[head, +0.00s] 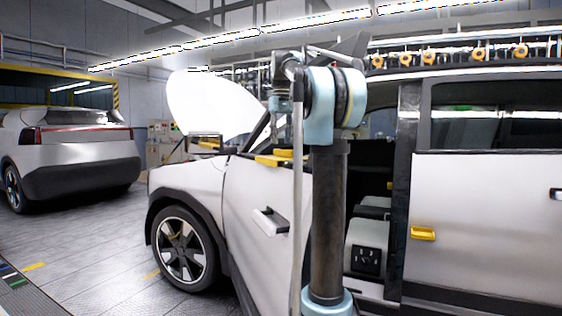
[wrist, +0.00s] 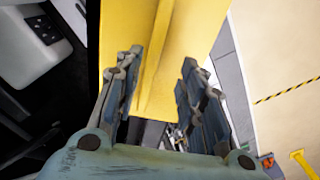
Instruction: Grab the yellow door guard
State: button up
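The yellow door guard (head: 272,160) sits on the top edge of the white car's open front door (head: 258,195). Part of it is hidden behind my arm in the head view. In the wrist view the guard (wrist: 165,35) is a large yellow panel with a raised ridge, close in front of my gripper (wrist: 162,58). My gripper's two fingers are spread apart, with the yellow surface showing between and beyond them. I cannot tell whether they touch it. The head view does not clearly show the gripper, as my arm stands in front.
The car's hood (head: 210,105) is raised. Another yellow piece (head: 423,233) is on the rear door. A second light car (head: 80,150) stands at the left. Grey floor (head: 95,265) lies open between the cars. The wrist view shows a dark cabin opening at left.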

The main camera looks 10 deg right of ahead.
jog(key=shift+s+d+f, duration=0.1)
jog(key=shift+d+f, duration=0.1)
jog(key=shift+f, duration=0.65)
jog(key=shift+d+f, duration=0.15)
jog(key=shift+f, duration=0.7)
jog(key=shift+s+d+f, duration=0.1)
jog(key=shift+d+f, duration=0.1)
jog(key=shift+f, duration=0.65)
grip_shut()
